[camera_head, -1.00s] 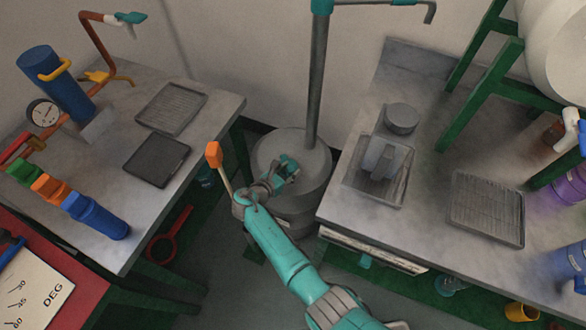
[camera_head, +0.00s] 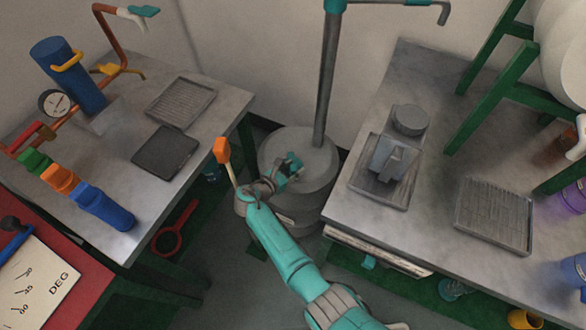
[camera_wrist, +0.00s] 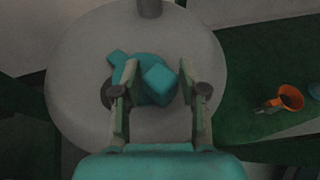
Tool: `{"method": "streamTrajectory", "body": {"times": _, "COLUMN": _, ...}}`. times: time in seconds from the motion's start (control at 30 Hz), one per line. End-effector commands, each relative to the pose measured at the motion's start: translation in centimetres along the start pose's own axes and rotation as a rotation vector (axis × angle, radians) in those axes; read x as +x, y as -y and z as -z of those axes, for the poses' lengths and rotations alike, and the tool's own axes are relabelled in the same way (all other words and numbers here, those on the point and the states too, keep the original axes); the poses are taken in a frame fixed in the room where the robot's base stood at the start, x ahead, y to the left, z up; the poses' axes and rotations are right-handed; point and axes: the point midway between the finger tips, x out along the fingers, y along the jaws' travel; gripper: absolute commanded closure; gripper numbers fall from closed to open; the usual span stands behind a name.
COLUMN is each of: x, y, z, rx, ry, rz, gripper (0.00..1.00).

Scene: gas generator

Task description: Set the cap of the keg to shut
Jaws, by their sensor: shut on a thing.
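The keg (camera_head: 318,174) is a grey drum on the floor between two benches, with a tall pipe rising from its top. In the wrist view the keg's top (camera_wrist: 75,50) fills most of the middle. The cap (camera_wrist: 157,84) is a teal piece with blocky lugs, on the keg's top. A dark round opening or ring shows partly at its left; the rest is hidden. My gripper (camera_wrist: 158,78) has one finger on each side of the cap and is shut on it. In the head view my gripper (camera_head: 287,176) reaches over the keg's near side, and the cap is small there.
An orange-tipped lever (camera_head: 223,152) stands just left of my wrist. The left bench (camera_head: 210,122) holds trays, a gauge and coloured handles. The right bench (camera_head: 440,130) holds trays and a grey container (camera_head: 395,150). An orange funnel-like thing (camera_wrist: 290,97) lies right of the keg.

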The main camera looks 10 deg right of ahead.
Motion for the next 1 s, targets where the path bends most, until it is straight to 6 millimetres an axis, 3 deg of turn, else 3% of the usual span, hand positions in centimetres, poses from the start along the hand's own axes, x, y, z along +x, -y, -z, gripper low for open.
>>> {"method": "streamTrajectory", "body": {"times": 0.03, "x": -0.1, "y": -0.9, "z": -0.9, "rx": 0.013, "ry": 0.007, "rz": -0.018, "gripper": 1.0}}
{"method": "streamTrajectory", "body": {"times": 0.43, "x": -0.1, "y": -0.9, "z": -1.0, "rx": 0.013, "ry": 0.009, "rz": -0.017, "gripper": 1.0}}
{"method": "streamTrajectory", "body": {"times": 0.47, "x": -0.1, "y": -0.9, "z": -1.0, "rx": 0.013, "ry": 0.009, "rz": -0.018, "gripper": 0.53}}
{"method": "streamTrajectory", "body": {"times": 0.5, "x": -0.1, "y": -0.9, "z": -1.0, "rx": 0.013, "ry": 0.009, "rz": -0.018, "gripper": 0.43}}
{"method": "streamTrajectory", "body": {"times": 0.83, "x": -0.2, "y": -0.6, "z": -0.5, "rx": 0.007, "ry": 0.004, "rz": -0.011, "gripper": 0.42}}
{"method": "streamTrajectory", "body": {"times": 1.0, "x": -2.0, "y": -0.6, "z": -0.4, "rx": 0.006, "ry": 0.004, "rz": -0.013, "gripper": 0.42}}
